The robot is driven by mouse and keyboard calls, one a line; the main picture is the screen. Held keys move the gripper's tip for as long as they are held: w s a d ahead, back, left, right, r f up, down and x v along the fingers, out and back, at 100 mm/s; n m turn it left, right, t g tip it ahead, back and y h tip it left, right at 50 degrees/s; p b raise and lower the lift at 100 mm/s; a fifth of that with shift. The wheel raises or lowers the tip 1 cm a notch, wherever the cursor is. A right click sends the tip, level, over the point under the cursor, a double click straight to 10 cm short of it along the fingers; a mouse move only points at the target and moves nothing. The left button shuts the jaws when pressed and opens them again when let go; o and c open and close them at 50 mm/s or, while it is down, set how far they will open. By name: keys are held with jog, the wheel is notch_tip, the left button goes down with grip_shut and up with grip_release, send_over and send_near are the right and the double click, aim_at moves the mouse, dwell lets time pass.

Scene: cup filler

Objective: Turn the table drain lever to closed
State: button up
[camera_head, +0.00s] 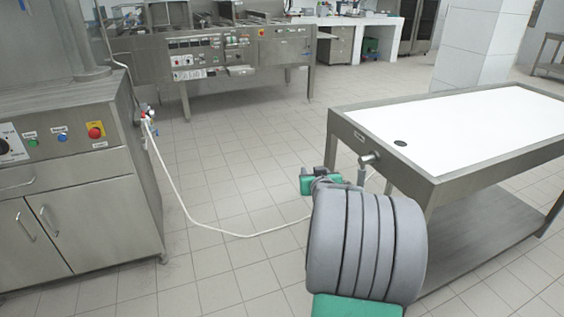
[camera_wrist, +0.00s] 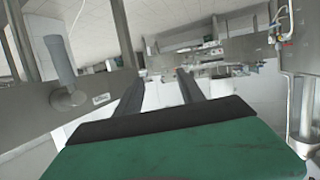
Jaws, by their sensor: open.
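The steel table (camera_head: 436,183) with a white top stands at the right in the head view. A round metal drain fitting (camera_head: 368,158) sticks out of its near-left side, with a short grey pipe (camera_head: 361,178) hanging from it. In the wrist view, which looks turned over, the fitting (camera_wrist: 68,97) and a grey cylinder (camera_wrist: 60,62) show left of the fingers. I cannot tell clearly which part is the lever. My gripper (camera_wrist: 160,79) is open, its dark fingers apart and nothing between them. In the head view my gripper (camera_head: 320,172) is just left of the fitting, partly hidden by my arm.
A dark drain hole (camera_head: 400,143) is in the table top. A steel cabinet (camera_head: 70,190) with buttons stands at the left. A white hose (camera_head: 190,212) runs from its tap across the floor towards the table. Tiled floor (camera_head: 235,180) between them is otherwise clear.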

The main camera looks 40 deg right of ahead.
jog(key=w+a+r+n+g+y+p, duration=0.1)
jog(key=a+r+y+p, duration=0.2)
jog(key=a, duration=0.8)
jog(key=shift+r+n+p, duration=0.4)
jog(key=shift+r+p, duration=0.3)
jog(key=shift+p, duration=0.15)
jog(key=shift+w, duration=0.1)
jog(key=shift+c, duration=0.4)
